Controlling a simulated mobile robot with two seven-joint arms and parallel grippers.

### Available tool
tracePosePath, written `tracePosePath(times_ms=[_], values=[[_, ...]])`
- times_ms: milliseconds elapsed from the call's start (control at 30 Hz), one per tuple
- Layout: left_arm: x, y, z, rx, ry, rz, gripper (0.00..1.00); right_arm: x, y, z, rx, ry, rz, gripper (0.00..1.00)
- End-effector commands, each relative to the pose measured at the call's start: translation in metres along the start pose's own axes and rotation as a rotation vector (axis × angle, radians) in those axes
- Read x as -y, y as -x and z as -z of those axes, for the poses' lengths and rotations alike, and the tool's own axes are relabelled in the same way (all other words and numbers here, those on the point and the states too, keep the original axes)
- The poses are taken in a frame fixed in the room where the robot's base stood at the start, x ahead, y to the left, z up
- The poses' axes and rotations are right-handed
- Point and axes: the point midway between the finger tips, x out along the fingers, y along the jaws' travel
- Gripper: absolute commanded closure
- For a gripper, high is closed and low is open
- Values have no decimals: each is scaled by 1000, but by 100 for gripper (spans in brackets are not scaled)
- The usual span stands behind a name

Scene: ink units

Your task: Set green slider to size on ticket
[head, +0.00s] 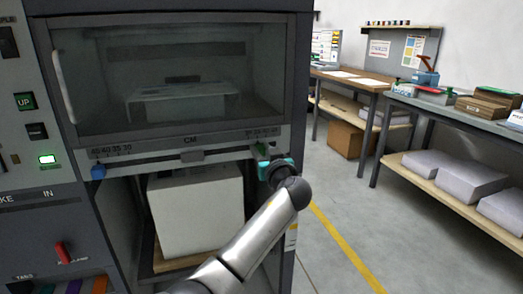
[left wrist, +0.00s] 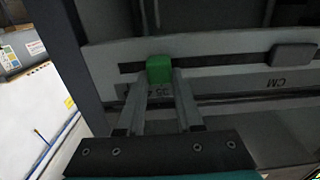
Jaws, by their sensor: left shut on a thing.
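The green slider (left wrist: 159,69) sits on the slotted scale bar (left wrist: 230,86) of the machine, between the fingertips of my left gripper (left wrist: 160,80) in the left wrist view. The gripper is shut on it. In the head view my left gripper (head: 263,158) is at the right end of the scale bar (head: 215,143) and largely covers the slider. A blue slider (head: 98,172) is at the left end of the bar. Numbers are printed along the scale, partly hidden by my fingers. I cannot make out a ticket with a size. My right gripper is not in view.
Below the bar, a white block (head: 196,212) stands in the machine's open bay. A glass-fronted window (head: 165,75) is above it. Workbenches (head: 455,110) stand to the right, with grey floor and a yellow line (head: 345,247) between.

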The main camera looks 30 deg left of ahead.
Motion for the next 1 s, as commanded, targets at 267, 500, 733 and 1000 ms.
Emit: tracePosePath(times_ms=[267,500,733,1000], values=[[0,0,0,1,0,0,100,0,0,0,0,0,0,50],[0,0,-1,1,0,0,100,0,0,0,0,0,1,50],[0,0,-1,1,0,0,100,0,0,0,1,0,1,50],[0,0,-1,2,-1,-1,100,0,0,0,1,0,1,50]])
